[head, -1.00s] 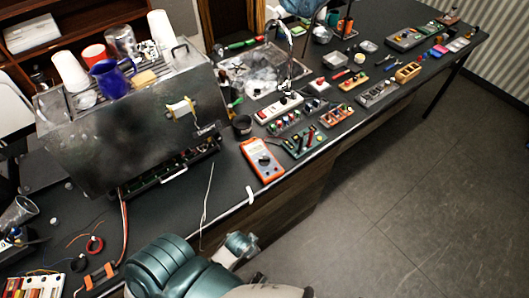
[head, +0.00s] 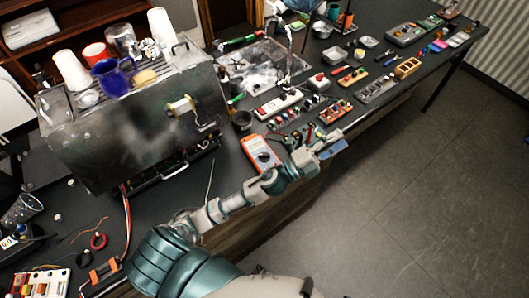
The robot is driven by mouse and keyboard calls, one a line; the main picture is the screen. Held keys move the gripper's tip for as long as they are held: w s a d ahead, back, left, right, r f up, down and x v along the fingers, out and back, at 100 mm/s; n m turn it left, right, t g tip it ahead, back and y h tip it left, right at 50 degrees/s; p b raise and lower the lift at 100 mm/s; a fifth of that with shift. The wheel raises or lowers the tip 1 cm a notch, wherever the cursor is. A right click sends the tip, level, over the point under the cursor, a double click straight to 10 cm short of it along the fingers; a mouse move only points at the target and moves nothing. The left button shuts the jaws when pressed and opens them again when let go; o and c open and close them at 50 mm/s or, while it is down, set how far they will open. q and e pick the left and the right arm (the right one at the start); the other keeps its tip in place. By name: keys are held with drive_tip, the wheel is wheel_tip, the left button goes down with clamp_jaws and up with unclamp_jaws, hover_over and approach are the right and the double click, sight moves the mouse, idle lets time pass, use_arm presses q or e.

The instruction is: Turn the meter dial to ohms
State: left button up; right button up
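The orange meter (head: 258,149) lies on the dark bench, near its front edge. Its pale screen and part of its dark dial face show, but the dial's setting is too small to read. I see nothing clearly held. My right gripper is not in view.
A dark cup (head: 242,121) is behind the meter. The floor at right is clear.

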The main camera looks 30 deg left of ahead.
use_arm(q)
drive_tip(key=s+d+r+m+g+h, duration=0.2)
drive_tip(key=d+m+g+h, duration=0.3)
drive_tip(key=m+g+h, duration=0.45)
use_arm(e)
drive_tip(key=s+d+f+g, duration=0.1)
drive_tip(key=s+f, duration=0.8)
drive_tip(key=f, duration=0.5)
use_arm(q)
drive_tip(key=m+g+y, duration=0.9)
drive_tip(key=m+y, duration=0.6)
drive_tip(key=y, duration=0.8)
approach(264, 154)
wheel_tip(264, 154, down, 9)
drive_tip(key=shift+w+p, duration=0.15)
drive_tip(key=shift+p, duration=1)
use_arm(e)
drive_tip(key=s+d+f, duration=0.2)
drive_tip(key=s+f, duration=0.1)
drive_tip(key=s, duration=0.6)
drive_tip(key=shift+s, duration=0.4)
